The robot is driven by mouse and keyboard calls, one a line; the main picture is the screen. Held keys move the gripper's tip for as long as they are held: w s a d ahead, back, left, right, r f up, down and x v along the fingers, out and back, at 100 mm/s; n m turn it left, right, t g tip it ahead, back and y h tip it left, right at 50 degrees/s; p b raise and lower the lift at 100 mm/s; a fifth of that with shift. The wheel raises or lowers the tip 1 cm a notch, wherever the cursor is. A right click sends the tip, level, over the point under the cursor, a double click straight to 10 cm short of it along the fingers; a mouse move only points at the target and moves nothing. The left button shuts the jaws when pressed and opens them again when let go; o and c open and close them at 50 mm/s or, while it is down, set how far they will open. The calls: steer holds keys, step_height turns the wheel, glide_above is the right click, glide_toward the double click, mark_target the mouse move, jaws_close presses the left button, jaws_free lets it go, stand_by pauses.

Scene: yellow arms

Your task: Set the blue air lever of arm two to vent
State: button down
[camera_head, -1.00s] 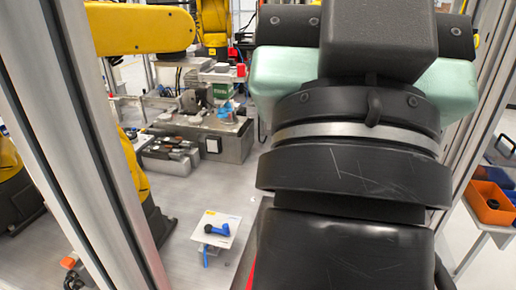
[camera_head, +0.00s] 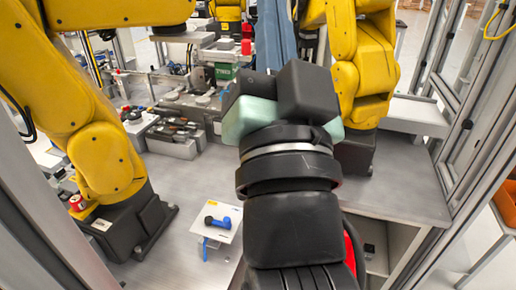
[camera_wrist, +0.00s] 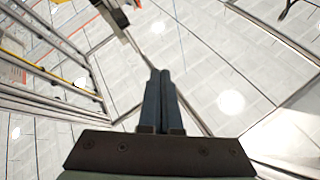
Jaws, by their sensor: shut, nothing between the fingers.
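A blue lever (camera_head: 222,222) lies across a white plate (camera_head: 232,211) on the grey table, left of my arm in the head view. A blue piece (camera_head: 205,247) hangs at the plate's front edge. I cannot read which arm the plate belongs to, nor the lever's setting. My gripper (camera_wrist: 159,74) shows in the wrist view with its two dark fingers together and nothing between them. It points at a pale tiled surface, with no lever in that view. In the head view my own arm hides the fingers.
A yellow arm (camera_head: 95,130) stands left of the plate, and another yellow arm (camera_head: 360,65) stands behind my arm at the right. A fixture with metal parts (camera_head: 178,132) is at the back. Bare table (camera_head: 180,195) lies between the left arm and the plate. Frame posts flank the cell.

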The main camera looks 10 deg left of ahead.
steer(key=w+a+f+m+g+y+b, duration=0.15)
steer(key=f+m, duration=0.25)
steer(key=f, duration=0.5)
steer(key=w+a+f+m+g+y, duration=0.1)
steer(key=w+f+m+g, duration=0.2)
steer(key=f, duration=0.6)
steer(key=s+f+m+g+b, duration=0.1)
steer(key=s+f+m, duration=0.2)
steer(key=f+m, duration=0.7)
steer(key=s+f+m+g+b, duration=0.1)
steer(key=s+f+m, duration=0.3)
steer(key=f+m, duration=0.7)
step_height(320, 180, down, 9)
steer(key=shift+a+r+g+y, duration=0.15)
steer(key=shift+a+g+y, duration=0.2)
steer(key=shift+g, duration=0.4)
glide_toward(228, 224)
steer(key=x, duration=0.7)
steer(key=shift+s, duration=0.1)
